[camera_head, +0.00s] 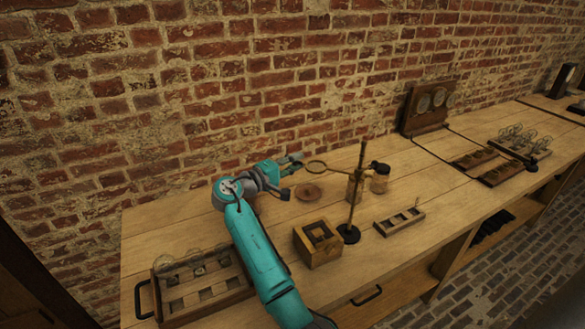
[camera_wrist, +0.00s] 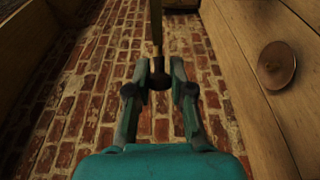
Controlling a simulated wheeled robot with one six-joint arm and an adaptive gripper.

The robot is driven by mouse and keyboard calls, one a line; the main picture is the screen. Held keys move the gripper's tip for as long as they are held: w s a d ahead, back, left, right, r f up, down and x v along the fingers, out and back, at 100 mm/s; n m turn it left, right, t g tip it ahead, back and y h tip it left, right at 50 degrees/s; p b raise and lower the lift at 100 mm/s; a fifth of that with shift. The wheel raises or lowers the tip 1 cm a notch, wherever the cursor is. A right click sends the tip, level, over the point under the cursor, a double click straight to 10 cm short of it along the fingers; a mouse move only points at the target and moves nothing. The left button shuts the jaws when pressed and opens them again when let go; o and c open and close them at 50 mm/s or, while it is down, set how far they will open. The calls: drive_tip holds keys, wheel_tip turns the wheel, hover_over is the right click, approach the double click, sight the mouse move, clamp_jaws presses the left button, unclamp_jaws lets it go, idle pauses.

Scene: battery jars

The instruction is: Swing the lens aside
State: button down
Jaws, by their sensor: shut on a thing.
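My gripper (camera_head: 296,163) is at the left side of the ring, above the bench. I am shut on this handle of the lens. The ring itself is not clear in the wrist view.
A reddish round disc (camera_head: 311,193) lies on the bench below the ring. A jar tray (camera_head: 197,285) is at front left. A brick wall runs behind.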

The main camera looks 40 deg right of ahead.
drive_tip(key=w+d+m+g, duration=0.1)
drive_tip(key=d+g, duration=0.1)
drive_tip(key=d, duration=1)
drive_tip(key=shift+w+d, duration=0.2)
drive_tip(key=shift+w, duration=0.05)
drive_tip(key=shift+m, duration=0.3)
drive_tip(key=c, duration=1)
unclamp_jaws()
drive_tip(key=shift+c, duration=0.2)
drive_tip(key=w+a, duration=0.2)
drive_tip(key=a, duration=0.9)
drive_tip(key=shift+a, duration=0.4)
drive_tip(key=shift+w, duration=0.1)
